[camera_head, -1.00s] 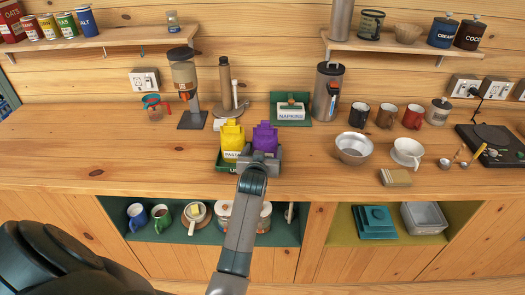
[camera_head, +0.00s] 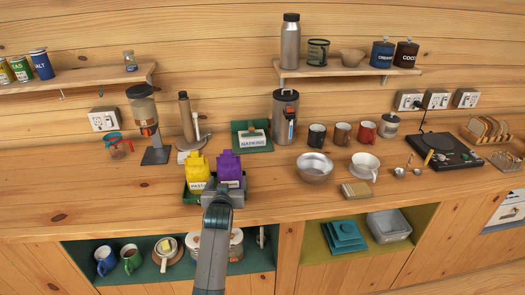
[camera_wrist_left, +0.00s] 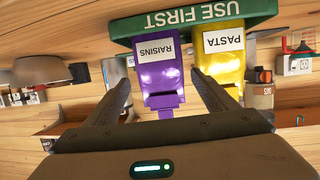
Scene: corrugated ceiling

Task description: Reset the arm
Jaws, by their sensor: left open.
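My left gripper (camera_head: 222,196) is at the front of the dark green tray (camera_head: 191,196) on the wooden counter, with its arm coming up from the bottom. In the left wrist view the gripper (camera_wrist_left: 163,80) is open. Its two fingers are spread, with the purple RAISINS package (camera_wrist_left: 157,58) showing between them; contact cannot be told. The yellow PASTA package (camera_wrist_left: 224,62) is beside the right finger. The tray's edge (camera_wrist_left: 195,16) reads USE FIRST there. In the head view the yellow package (camera_head: 197,170) and the purple package (camera_head: 230,169) stand upright in the tray. My right gripper is not in view.
A metal bowl (camera_head: 314,168), a white cup (camera_head: 363,167), several mugs and a black hot plate (camera_head: 443,151) stand to the right. A napkin holder (camera_head: 252,137) and a dispenser (camera_head: 143,110) stand behind. Shelves hang above.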

